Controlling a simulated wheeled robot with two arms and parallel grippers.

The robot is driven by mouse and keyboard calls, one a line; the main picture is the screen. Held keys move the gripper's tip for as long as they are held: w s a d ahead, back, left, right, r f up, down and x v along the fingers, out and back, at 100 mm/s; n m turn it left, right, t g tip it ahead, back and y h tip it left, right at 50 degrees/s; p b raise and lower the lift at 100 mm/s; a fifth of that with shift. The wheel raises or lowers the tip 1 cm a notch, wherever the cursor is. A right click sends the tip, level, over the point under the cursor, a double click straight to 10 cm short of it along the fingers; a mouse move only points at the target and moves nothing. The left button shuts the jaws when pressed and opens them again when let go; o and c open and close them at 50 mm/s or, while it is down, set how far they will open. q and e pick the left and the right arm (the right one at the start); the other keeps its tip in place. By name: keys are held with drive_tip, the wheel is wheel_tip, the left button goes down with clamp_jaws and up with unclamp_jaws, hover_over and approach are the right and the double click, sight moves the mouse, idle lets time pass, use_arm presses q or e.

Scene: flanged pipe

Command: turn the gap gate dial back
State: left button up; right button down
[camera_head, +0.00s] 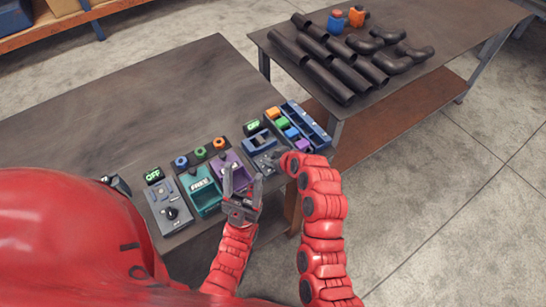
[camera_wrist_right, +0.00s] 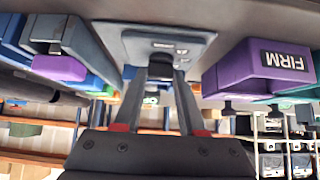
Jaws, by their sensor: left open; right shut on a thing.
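The gap gate dial (camera_wrist_right: 160,60) is a small dark knob under a blue-grey panel (camera_wrist_right: 190,40) in the upside-down right wrist view. My right gripper (camera_wrist_right: 158,72) is shut on it, with a fingertip on each side. In the head view my right gripper (camera_head: 272,163) is at the front of this panel and its wrist covers the dial, so its angle is hidden. A green-lit OFF display (camera_head: 252,127) stands behind the blue gate (camera_head: 259,143). My left gripper (camera_head: 241,192) is open and empty, fingers pointing up, in front of the purple bin.
A teal FREE bin (camera_head: 201,187) and a purple FIRM bin (camera_head: 229,166) stand to the left. A blue rack (camera_head: 312,131) with coloured pieces is on the right. Another panel with a knob (camera_head: 171,213) is far left. Dark pipes (camera_head: 322,58) lie on the back table.

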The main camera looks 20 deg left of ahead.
drive_tip(key=shift+w+f+b, duration=0.1)
drive_tip(key=shift+b, duration=0.25)
drive_tip(key=n+g+b, duration=0.1)
drive_tip(key=n+b, duration=0.1)
drive_tip(key=b, duration=0.3)
drive_tip(key=n+g+y+b, duration=0.1)
drive_tip(key=n+g+b, duration=0.1)
drive_tip(key=b, duration=0.4)
drive_tip(key=n+g+y+b, duration=0.1)
drive_tip(key=n+b, duration=0.1)
drive_tip(key=b, duration=0.3)
drive_tip(key=shift+w+d+f+g, duration=0.2)
drive_tip(key=shift+w+f+g, duration=0.05)
drive_tip(key=shift+w+g, duration=0.1)
drive_tip(key=shift+r+n+g+b, duration=0.25)
drive_tip(key=shift+n+g+b, duration=0.4)
drive_tip(key=shift+n+b, duration=0.55)
drive_tip(key=shift+n+g+b, duration=0.5)
drive_tip(key=shift+n+b, duration=0.1)
drive_tip(key=shift+b, duration=0.3)
drive_tip(key=shift+w+a+r, duration=0.1)
drive_tip(key=shift+r, duration=0.1)
drive_tip(key=shift+c, duration=2.4)
unclamp_jaws()
